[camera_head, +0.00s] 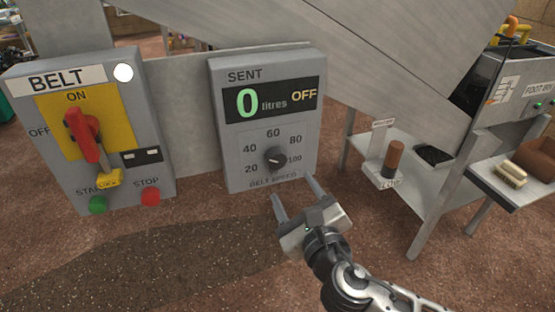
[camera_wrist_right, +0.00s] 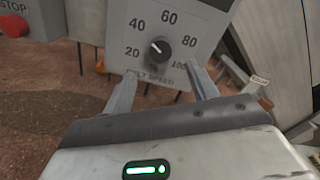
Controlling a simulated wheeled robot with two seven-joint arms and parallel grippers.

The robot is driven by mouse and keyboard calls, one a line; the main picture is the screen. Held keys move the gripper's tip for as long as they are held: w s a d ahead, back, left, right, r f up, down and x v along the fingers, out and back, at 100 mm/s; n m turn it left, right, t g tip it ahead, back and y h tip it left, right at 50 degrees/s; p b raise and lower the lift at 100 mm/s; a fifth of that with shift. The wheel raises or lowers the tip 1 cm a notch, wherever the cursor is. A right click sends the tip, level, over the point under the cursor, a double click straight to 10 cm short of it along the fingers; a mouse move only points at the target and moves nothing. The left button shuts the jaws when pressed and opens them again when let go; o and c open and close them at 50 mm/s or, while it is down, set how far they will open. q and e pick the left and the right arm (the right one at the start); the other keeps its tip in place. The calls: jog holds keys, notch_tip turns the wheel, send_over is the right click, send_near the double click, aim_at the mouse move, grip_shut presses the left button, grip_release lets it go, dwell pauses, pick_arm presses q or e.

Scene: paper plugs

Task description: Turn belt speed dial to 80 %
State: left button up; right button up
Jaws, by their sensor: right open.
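The belt speed dial (camera_head: 275,158) is a small dark round knob low on the grey SENT panel (camera_head: 218,130), ringed by numbers from 20 to 100. In the right wrist view the dial (camera_wrist_right: 160,47) shows a white pointer mark aimed to the left, roughly between 20 and 40. My right gripper (camera_head: 293,188) is open and empty, in front of and just below the dial. Its two fingers (camera_wrist_right: 161,72) reach toward the panel with the dial above and between their tips, apart from it. My left gripper is not in view.
The display (camera_head: 270,101) reads 0 litres and OFF. The BELT box (camera_head: 152,125) at left carries a red lever (camera_head: 85,130), a green START button (camera_head: 98,204) and a red STOP button (camera_head: 151,197). A metal stand with a shelf (camera_head: 428,180) is at right.

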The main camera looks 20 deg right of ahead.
aim_at(277, 161)
jog(key=w, duration=1)
jog(key=shift+w+a, duration=0.1)
jog(key=shift+a, duration=0.1)
jog(key=c, duration=1)
